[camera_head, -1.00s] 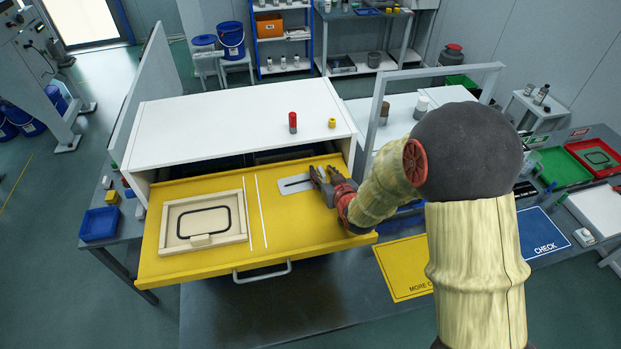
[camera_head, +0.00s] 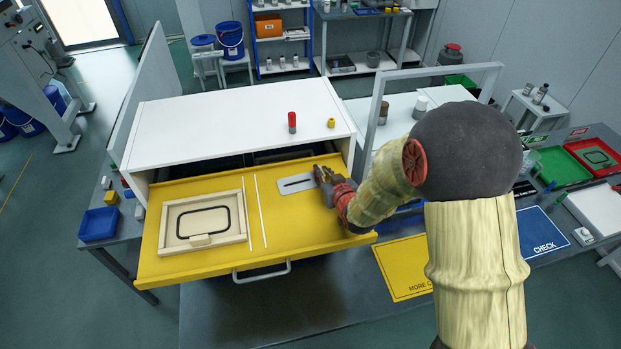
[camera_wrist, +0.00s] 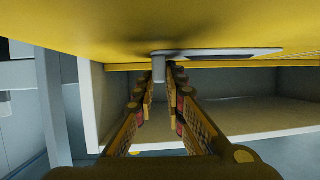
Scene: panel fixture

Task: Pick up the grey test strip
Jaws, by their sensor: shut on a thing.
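The grey test strip (camera_head: 296,185) is a flat light-grey piece with a dark slot-like line along it. It lies on the yellow drawer panel, right of the middle. In the wrist view its flat part (camera_wrist: 218,52) shows against the yellow surface, with a small pale tab (camera_wrist: 158,68) at its near end. My gripper (camera_head: 319,174) is at the strip's right end. In the wrist view my gripper (camera_wrist: 162,80) has its fingertips close together at the tab, shut on it. The fingers partly hide the contact.
A wooden frame with a black loop (camera_head: 203,222) lies left on the drawer, beside two thin white strips (camera_head: 260,211). The white cabinet top (camera_head: 230,125) behind holds a red-capped cylinder (camera_head: 292,123) and a yellow piece (camera_head: 331,123). A grey post (camera_head: 371,125) stands close behind my arm.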

